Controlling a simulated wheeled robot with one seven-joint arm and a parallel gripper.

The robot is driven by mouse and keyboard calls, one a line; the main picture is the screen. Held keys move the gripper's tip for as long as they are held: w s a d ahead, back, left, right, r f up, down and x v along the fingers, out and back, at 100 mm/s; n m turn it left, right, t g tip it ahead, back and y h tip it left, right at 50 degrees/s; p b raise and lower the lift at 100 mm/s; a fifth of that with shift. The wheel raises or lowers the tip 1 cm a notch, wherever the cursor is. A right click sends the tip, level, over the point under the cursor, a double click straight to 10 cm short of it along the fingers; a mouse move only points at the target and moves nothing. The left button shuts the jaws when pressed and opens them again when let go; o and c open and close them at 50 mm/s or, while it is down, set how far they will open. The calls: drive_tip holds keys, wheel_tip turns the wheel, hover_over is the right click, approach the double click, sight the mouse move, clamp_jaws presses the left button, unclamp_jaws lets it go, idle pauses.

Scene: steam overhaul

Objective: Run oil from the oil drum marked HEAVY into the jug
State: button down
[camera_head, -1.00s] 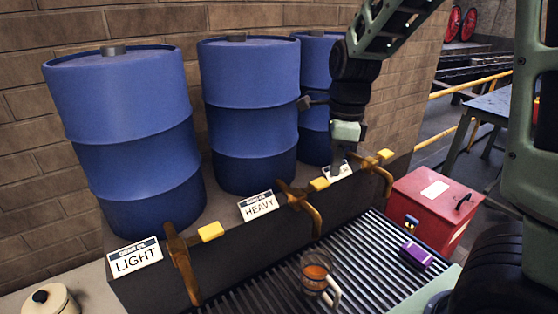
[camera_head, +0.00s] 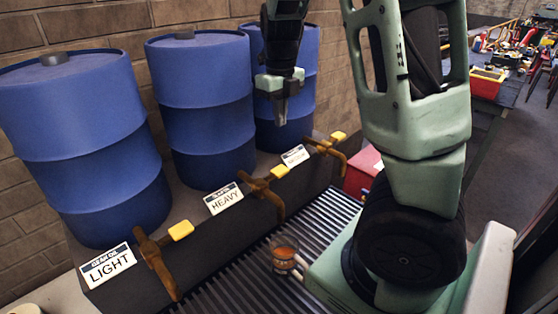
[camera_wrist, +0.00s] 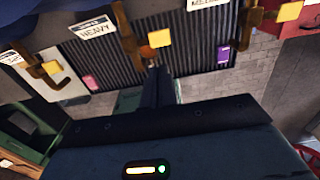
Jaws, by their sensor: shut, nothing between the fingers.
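The blue HEAVY drum (camera_head: 207,105) stands between two similar drums, above its HEAVY label (camera_head: 223,199). Its brown tap (camera_head: 262,190) has a yellow lever (camera_head: 279,171) sticking out to the right. The glass jug (camera_head: 284,256) stands on the slatted grate near this tap's spout and shows orange-brown contents. No oil stream is visible. In the wrist view the jug (camera_wrist: 147,52) is mostly hidden behind the tap and my fingers. My gripper (camera_head: 281,118) is shut and empty, pointing down, above the taps and apart from the HEAVY lever (camera_wrist: 159,39).
The LIGHT tap (camera_head: 155,262) is at left, and a third tap (camera_head: 328,148) is at right. Pink (camera_wrist: 89,82) and purple (camera_wrist: 223,53) items lie on the grate (camera_head: 235,287). A red box (camera_head: 362,170) stands beyond the grate's right end. My arm covers much of the right side.

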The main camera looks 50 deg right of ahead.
sight(282, 169)
wheel_tip(282, 169, down, 14)
drive_tip(key=shift+r, duration=0.15)
idle(0.3)
drive_tip(key=shift+d, duration=0.1)
drive_tip(key=shift+s+d+f+y+b, duration=0.1)
drive_tip(key=shift+d+f+y+b, duration=0.3)
drive_tip(key=shift+f+y+b, duration=0.45)
drive_tip(key=shift+d+f+y, duration=0.15)
drive_tip(key=shift+f+y, duration=0.15)
drive_tip(key=shift+y, duration=0.85)
idle(0.8)
